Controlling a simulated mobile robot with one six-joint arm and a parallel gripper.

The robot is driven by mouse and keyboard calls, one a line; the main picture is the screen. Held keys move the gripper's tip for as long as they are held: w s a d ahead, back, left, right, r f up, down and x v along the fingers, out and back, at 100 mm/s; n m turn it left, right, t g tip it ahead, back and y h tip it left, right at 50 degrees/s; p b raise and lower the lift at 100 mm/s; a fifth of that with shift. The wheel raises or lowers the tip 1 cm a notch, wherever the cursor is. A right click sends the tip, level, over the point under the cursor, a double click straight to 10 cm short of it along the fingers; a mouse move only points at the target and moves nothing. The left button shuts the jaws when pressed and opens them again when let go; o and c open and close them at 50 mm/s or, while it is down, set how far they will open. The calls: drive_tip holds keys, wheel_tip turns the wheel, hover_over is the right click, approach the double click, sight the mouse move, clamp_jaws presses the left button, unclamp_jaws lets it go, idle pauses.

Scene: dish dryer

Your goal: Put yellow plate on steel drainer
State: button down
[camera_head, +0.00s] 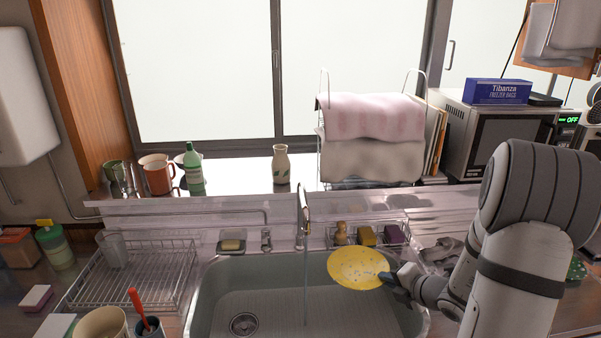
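The yellow plate (358,268) is held over the right part of the sink, its face with small pale marks turned toward the camera and tilted. My gripper (392,284) is at the plate's right edge and appears shut on it; the fingertips are small and partly hidden by the rim. The steel drainer (140,277) is a wire rack on the counter left of the sink. The rest of the drainer looks empty.
The faucet (304,215) rises between plate and drainer, with a thin stream falling into the sink (270,300). A beige bowl (101,323) and a cup with a red-handled tool (147,326) stand in front of the drainer. Sponges (366,236) sit behind the sink.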

wheel_tip(320, 180, up, 4)
drive_tip(key=m+h, duration=0.1)
hover_over(335, 269)
drive_tip(key=shift+s+d+f+t, duration=0.1)
drive_tip(key=shift+d+f+t, duration=0.1)
drive_tip(key=shift+d+t, duration=0.1)
drive_tip(key=shift+a+r+m, duration=0.1)
drive_tip(key=shift+a+m, duration=0.2)
drive_tip(key=shift+a, duration=0.1)
drive_tip(key=shift+d, duration=0.1)
